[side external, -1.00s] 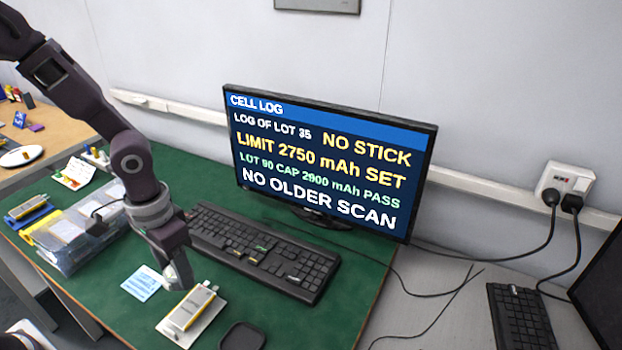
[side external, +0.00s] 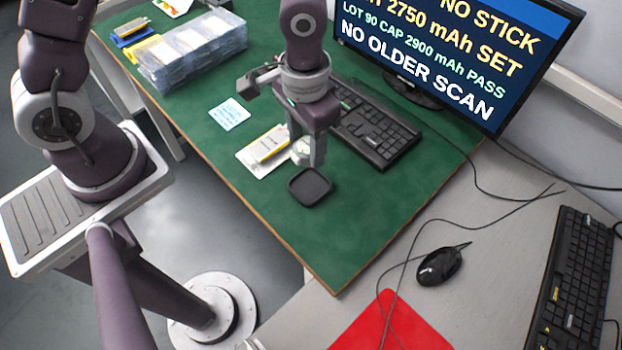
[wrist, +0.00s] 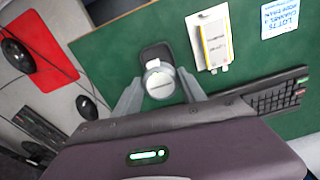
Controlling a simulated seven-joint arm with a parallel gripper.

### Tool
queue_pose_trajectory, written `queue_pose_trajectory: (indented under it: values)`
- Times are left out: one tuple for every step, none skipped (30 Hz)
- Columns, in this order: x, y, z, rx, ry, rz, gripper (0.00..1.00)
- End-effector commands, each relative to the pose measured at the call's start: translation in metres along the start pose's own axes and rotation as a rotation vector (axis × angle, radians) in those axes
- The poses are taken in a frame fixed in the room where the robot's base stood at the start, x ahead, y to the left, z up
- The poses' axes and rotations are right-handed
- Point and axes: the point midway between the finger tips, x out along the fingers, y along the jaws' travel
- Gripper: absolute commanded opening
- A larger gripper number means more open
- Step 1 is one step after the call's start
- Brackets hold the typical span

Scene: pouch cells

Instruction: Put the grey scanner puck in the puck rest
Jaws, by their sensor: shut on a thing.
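The grey scanner puck (wrist: 159,84) is round and pale, held between the two fingers of my gripper (wrist: 160,90) in the wrist view. My gripper (side external: 308,155) is shut on it; in the side view the puck (side external: 301,153) shows partly behind a finger. The puck rest (side external: 310,187) is a dark square tray with rounded corners on the green mat. In the wrist view the rest (wrist: 150,50) shows just beyond the puck, which covers part of it. The puck appears above the mat; its exact height over the rest I cannot tell.
A pouch cell on a white card (side external: 245,157) lies left of my gripper. A keyboard (side external: 375,130) lies behind it, below the monitor (side external: 480,60). A blue note (side external: 229,114) and stacked clear boxes (side external: 192,55) are farther left. The mat right of the rest is clear.

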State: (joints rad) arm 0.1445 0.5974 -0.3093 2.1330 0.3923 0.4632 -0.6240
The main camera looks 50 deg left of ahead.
Motion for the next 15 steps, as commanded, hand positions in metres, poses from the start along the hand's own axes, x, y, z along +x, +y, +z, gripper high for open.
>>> queue_pose_trajectory:
  values:
    - [0.008,0.004,0.002,0.003,-0.004,-0.002,0.04]
    - [0.015,0.005,0.002,0.001,-0.006,-0.002,0.04]
    - [0.025,0.006,0.003,0.002,-0.007,-0.002,0.04]
    - [0.032,0.005,0.002,0.0,-0.006,-0.003,0.04]
    - [0.039,0.005,0.002,0.0,-0.006,-0.002,0.04]
    - [0.046,0.005,0.002,0.0,-0.005,-0.002,0.04]
    - [0.051,0.005,0.002,0.0,-0.005,-0.002,0.04]
    - [0.055,0.005,0.002,0.0,-0.003,-0.001,0.04]
    - [0.063,0.005,0.002,0.0,-0.005,-0.002,0.04]
    - [0.07,0.005,0.002,0.001,-0.005,-0.002,0.04]
    - [0.076,0.005,0.002,0.001,-0.005,-0.002,0.04]
    - [0.084,0.005,0.002,0.001,-0.005,-0.003,0.04]
    - [0.089,0.005,0.002,0.001,-0.004,-0.002,0.04]
    - [0.093,0.005,0.001,0.001,-0.003,-0.002,0.04]
    - [0.097,0.005,0.001,0.0,-0.002,-0.002,0.04]
